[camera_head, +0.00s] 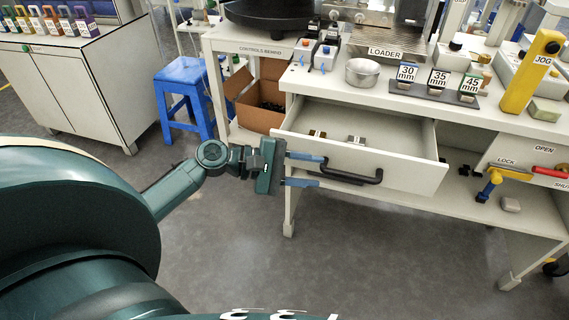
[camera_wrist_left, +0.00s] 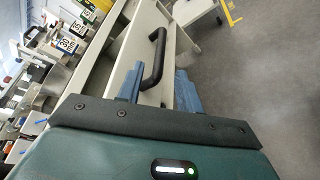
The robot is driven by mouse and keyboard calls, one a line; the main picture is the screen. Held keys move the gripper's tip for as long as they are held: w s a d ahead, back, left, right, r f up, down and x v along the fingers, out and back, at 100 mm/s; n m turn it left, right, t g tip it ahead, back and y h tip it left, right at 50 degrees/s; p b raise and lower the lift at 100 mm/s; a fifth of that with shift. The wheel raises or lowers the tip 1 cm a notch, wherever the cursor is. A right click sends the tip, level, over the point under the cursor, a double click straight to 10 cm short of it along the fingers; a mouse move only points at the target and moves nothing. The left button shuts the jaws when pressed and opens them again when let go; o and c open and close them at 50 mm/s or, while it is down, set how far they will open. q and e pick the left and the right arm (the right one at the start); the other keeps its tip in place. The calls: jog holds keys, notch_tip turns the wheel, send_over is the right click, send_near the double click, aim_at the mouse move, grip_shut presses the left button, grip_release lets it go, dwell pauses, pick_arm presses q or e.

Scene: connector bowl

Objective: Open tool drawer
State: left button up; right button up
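The tool drawer (camera_head: 400,170) is a white drawer under the workbench and stands pulled out, with a few small metal and brown pieces inside. Its dark bar handle (camera_head: 352,178) is on the front panel and also shows in the left wrist view (camera_wrist_left: 157,58). My left gripper (camera_head: 321,171) is at the left end of the handle with its blue fingers spread apart. In the left wrist view the fingers (camera_wrist_left: 158,84) stand either side of the handle's near end, with gaps visible. Whether a finger touches the handle cannot be told. My right gripper is not in view.
The white workbench (camera_head: 480,110) carries a metal bowl (camera_head: 363,72) and labelled 30, 35 and 45 mm blocks. A cardboard box (camera_head: 262,105) sits on the shelf left of the drawer. A blue stool (camera_head: 184,98) stands further left. The floor before the drawer is clear.

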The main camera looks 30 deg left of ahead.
pick_arm(q)
jog(key=v, duration=0.6)
dwell(0.3)
